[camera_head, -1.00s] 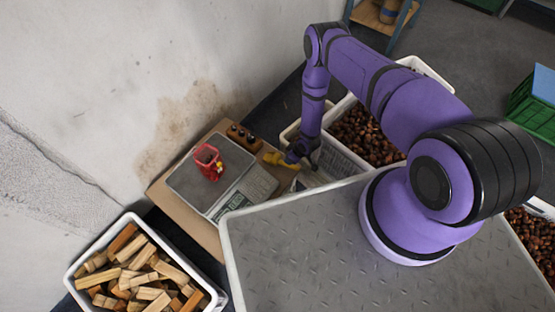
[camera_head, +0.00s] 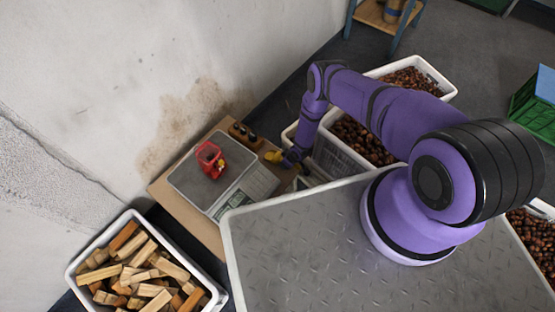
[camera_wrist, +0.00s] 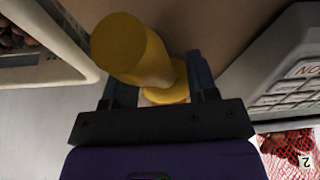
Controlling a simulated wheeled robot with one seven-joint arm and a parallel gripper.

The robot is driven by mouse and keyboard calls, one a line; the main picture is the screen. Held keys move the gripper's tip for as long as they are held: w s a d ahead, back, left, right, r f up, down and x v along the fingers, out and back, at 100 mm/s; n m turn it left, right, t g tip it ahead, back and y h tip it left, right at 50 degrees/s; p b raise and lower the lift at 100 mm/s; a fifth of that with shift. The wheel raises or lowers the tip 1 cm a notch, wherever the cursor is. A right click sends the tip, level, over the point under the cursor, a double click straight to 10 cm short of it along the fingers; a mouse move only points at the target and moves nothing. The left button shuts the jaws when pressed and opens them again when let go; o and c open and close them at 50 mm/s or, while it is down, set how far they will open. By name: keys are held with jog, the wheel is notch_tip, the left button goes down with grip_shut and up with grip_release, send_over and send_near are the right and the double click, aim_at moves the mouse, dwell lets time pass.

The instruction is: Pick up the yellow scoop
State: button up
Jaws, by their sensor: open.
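The yellow scoop (camera_head: 273,156) lies on the cardboard-coloured board beside the scale, partly covered by my gripper (camera_head: 290,163) in the head view. In the wrist view, the yellow scoop (camera_wrist: 133,48) shows as a thick rounded yellow piece with a yellow disc-like part behind it. My gripper (camera_wrist: 160,92) is open there, with one dark finger on each side of the yellow part. I cannot tell whether either finger touches it.
The scale (camera_head: 252,184) with a red net bag (camera_head: 208,157) on it is left of my gripper. Several dark bottles (camera_head: 240,133) stand behind. A white crate of chestnuts (camera_head: 360,140) is close on the right. A wood crate (camera_head: 75,262) is at lower left.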

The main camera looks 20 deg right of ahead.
grip_shut()
dwell(0.4)
notch_tip(320, 180, up, 10)
jog(key=shift+f, duration=0.1)
dwell(0.5)
